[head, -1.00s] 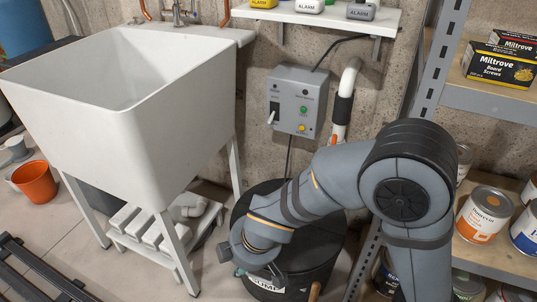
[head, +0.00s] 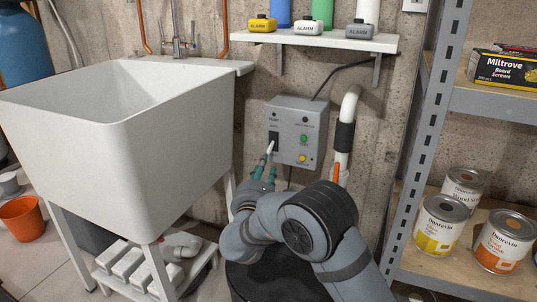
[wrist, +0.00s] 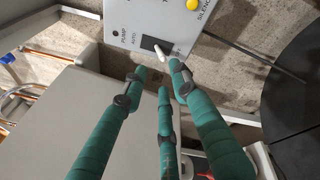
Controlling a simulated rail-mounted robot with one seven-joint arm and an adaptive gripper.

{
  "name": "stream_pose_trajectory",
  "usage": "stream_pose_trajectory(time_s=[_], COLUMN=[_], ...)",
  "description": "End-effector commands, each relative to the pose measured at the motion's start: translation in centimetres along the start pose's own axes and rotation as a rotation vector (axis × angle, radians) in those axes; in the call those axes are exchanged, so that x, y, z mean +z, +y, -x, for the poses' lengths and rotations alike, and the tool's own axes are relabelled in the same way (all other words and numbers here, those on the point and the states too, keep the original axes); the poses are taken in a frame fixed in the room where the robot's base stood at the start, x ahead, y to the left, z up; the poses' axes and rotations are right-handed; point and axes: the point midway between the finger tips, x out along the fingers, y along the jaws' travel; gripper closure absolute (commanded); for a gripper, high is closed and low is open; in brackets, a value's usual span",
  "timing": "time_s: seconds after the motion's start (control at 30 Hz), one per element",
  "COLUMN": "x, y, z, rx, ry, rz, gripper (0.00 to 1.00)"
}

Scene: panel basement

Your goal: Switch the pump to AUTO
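The grey pump control box (head: 310,113) is on the concrete wall between sink and shelving. Its black switch plate (head: 274,137) is at the left, with a white lever (head: 269,147) pointing outward and downward. In the wrist view the lever (wrist: 160,45) sits on the plate side away from the AUTO label; the label below it is partly hidden. My gripper (head: 264,170) is just below the lever. In the wrist view its green fingers (wrist: 157,72) are apart and empty, the tips on either side of and just short of the lever; contact cannot be told.
A white sink (head: 130,150) stands close on the left. Metal shelving (head: 430,130) with paint cans (head: 440,225) is on the right. A white pipe (head: 345,135) runs beside the box. Alarm units (head: 310,27) sit on a shelf (head: 310,42) above. A black round lid (head: 270,280) is below.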

Motion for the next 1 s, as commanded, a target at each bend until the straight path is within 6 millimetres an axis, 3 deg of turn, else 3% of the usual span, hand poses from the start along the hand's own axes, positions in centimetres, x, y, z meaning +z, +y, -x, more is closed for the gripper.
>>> stream_pose_trajectory(time_s=[0.5, 0.7, 1.0], x=[-0.3, -0.2, -0.2], y=[-0.2, 0.0, -0.1], z=[-8.4, -9.7, -9.9], rx=[-0.002, 0.0, -0.001], ry=[0.002, 0.004, 0.004], rz=[0.003, 0.004, 0.004], gripper=[0.72, 0.72, 0.73])
